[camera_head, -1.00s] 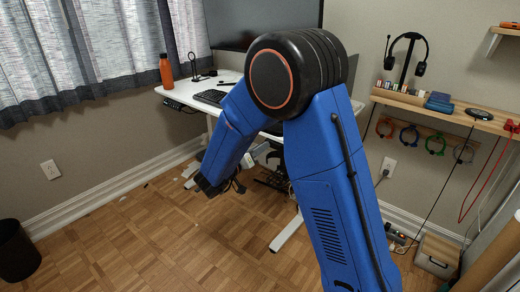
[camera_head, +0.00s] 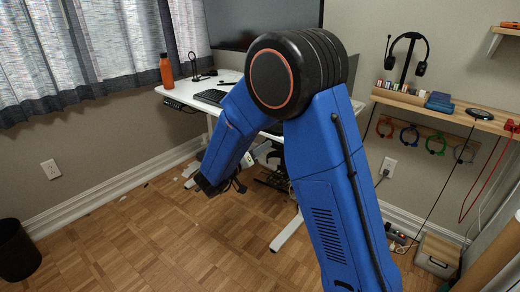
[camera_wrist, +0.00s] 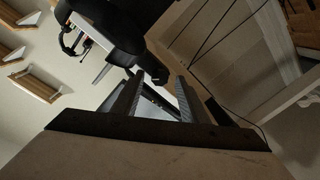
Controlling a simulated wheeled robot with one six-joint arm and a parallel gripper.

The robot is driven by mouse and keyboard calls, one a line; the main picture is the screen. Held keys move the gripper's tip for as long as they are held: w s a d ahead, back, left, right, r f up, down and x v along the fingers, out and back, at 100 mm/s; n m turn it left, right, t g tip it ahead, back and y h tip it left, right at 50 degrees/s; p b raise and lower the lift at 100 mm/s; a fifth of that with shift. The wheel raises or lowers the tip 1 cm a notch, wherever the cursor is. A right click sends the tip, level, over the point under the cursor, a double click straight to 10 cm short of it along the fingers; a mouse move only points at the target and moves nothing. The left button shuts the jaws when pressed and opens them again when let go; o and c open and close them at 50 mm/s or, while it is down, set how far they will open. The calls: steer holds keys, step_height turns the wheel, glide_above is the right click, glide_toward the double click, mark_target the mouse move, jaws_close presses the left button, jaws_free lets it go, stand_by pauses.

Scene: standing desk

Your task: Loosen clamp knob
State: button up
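In the wrist view, the two fingers of my gripper (camera_wrist: 158,100) stand apart with a gap between them. A dark rounded piece (camera_wrist: 157,74), possibly the clamp knob, shows just beyond the fingertips. It joins a larger black shape (camera_wrist: 112,22); I cannot tell for sure that this is the clamp. I see no contact between fingers and dark piece. In the head view, my gripper (camera_head: 226,186) is low beside the white desk (camera_head: 172,92), partly hidden by my blue arm. The knob cannot be made out there.
The desk bears a keyboard (camera_head: 210,97), an orange bottle (camera_head: 166,71) and a monitor (camera_head: 250,25). A wooden shelf (camera_head: 400,96) with a headset (camera_head: 421,55) is on the right. A white desk foot (camera_head: 286,232) stands on the floor. Open floor lies at front left.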

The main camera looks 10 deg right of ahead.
steer(key=v, duration=1.7)
steer(key=shift+s+a, duration=0.15)
steer(key=shift+a, duration=0.05)
steer(key=shift+f, duration=0.15)
